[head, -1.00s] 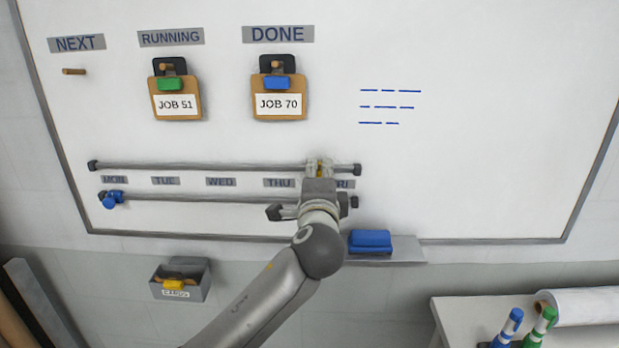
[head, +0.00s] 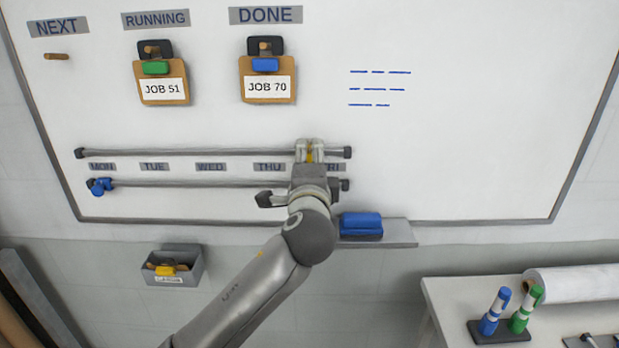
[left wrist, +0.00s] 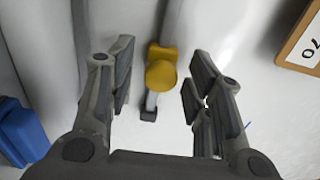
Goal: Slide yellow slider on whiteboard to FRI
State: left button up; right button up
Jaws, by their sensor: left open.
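The yellow slider (head: 311,154) sits on the upper rail (head: 200,152) of the whiteboard, near the right end and just left of the rail's end stop. The FRI label (head: 338,167) is partly hidden behind my gripper. My left gripper (head: 310,146) is at the slider. In the left wrist view the slider (left wrist: 161,70) stands between the two fingers, with a gap on each side. The gripper (left wrist: 160,66) is open. The rail's dark end stop (left wrist: 148,115) lies a little beyond the slider. My right gripper is not in view.
A blue slider (head: 100,186) is at the left end of the lower rail (head: 200,184). A blue eraser (head: 361,224) lies on the ledge right of my arm. Two clipboards (head: 163,88) (head: 267,88) hang above the rails. A small box (head: 172,268) is mounted below the board.

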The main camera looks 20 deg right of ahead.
pick_arm(q)
jog(key=v, duration=1.1)
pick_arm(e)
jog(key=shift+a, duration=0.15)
pick_arm(q)
jog(key=shift+s, duration=0.1)
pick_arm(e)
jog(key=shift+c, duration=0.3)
